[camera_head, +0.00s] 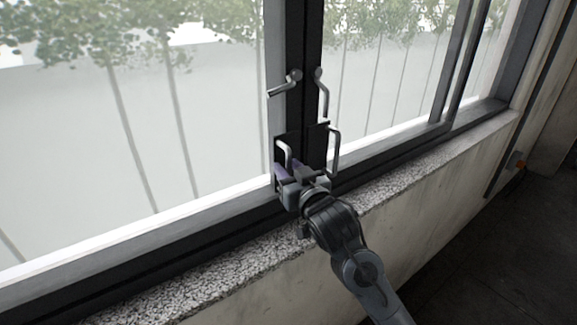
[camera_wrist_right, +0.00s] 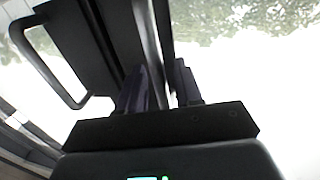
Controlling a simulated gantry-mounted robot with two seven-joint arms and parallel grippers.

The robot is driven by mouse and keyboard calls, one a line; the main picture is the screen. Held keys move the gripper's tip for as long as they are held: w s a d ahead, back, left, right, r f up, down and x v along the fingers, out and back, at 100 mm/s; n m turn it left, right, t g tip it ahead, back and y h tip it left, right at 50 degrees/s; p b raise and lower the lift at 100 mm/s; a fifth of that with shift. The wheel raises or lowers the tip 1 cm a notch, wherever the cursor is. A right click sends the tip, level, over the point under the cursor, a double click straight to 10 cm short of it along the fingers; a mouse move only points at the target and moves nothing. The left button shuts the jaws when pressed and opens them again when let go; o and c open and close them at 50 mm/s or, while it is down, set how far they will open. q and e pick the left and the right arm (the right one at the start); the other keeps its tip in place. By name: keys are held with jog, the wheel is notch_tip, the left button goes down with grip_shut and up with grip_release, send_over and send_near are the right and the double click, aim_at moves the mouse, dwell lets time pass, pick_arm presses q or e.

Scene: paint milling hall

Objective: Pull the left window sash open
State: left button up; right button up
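The left window sash (camera_head: 278,40) is a dark-framed pane with a bent lever latch (camera_head: 284,83) and a pale D-shaped pull handle (camera_head: 288,148) on a dark plate. In the head view my right gripper (camera_head: 283,170) is at the lower part of this pull handle. In the wrist view the two dark purple fingers of my right gripper (camera_wrist_right: 161,88) stand apart. My left gripper is in neither view.
The right sash has its own lever latch (camera_head: 321,90) and pull handle (camera_head: 335,152) close beside the left ones. Another D-shaped handle (camera_wrist_right: 40,70) shows at left in the wrist view. A speckled stone sill (camera_head: 215,285) runs below the window.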

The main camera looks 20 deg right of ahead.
jog(key=shift+w, duration=0.2)
grip_shut()
jog(key=shift+a, duration=0.1)
